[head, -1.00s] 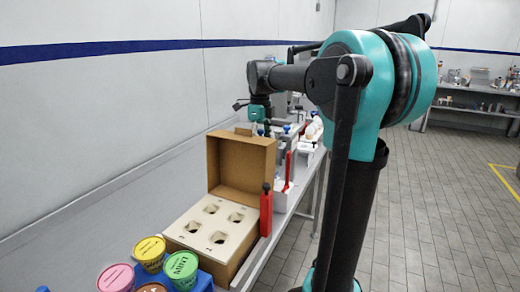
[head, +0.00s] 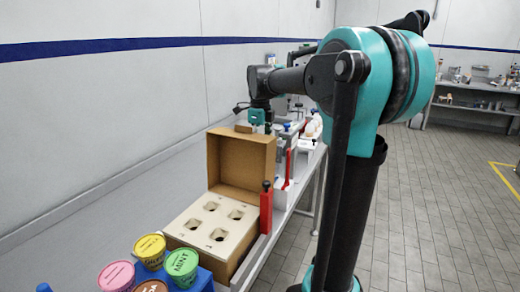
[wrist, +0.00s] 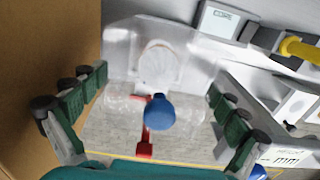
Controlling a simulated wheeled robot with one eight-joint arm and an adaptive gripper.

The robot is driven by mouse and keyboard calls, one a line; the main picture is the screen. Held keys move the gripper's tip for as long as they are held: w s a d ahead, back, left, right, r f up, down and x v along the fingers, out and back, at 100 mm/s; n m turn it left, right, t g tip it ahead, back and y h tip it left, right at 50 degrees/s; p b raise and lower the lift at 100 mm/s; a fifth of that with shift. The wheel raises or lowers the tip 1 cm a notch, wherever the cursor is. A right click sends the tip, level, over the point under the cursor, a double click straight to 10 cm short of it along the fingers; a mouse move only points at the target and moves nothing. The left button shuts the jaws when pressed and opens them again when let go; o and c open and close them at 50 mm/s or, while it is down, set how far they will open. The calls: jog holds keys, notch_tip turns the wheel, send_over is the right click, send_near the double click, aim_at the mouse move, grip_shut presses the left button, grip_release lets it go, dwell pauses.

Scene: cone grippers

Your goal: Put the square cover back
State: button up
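In the wrist view a clear, see-through square cover (wrist: 118,60) with a round blue knob (wrist: 159,112) lies between my gripper's fingers. My gripper (wrist: 155,108) is open, with its green-padded fingers wide apart on either side of the knob. I see no finger touching the knob. In the head view my gripper (head: 260,122) points down behind the raised lid of a cardboard box, and its fingertips are mostly hidden. The cover cannot be made out clearly in the head view.
The cardboard box (head: 238,165) stands open, its insert holding several holes. Several coloured tubs (head: 181,263) are at the front. A cardboard wall (wrist: 45,55) borders the wrist view's left; a grey device (wrist: 226,20) is at the top.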

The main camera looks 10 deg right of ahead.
notch_tip(320, 180, up, 13)
jog(key=shift+r, duration=0.15)
dwell(0.6)
dwell(1.1)
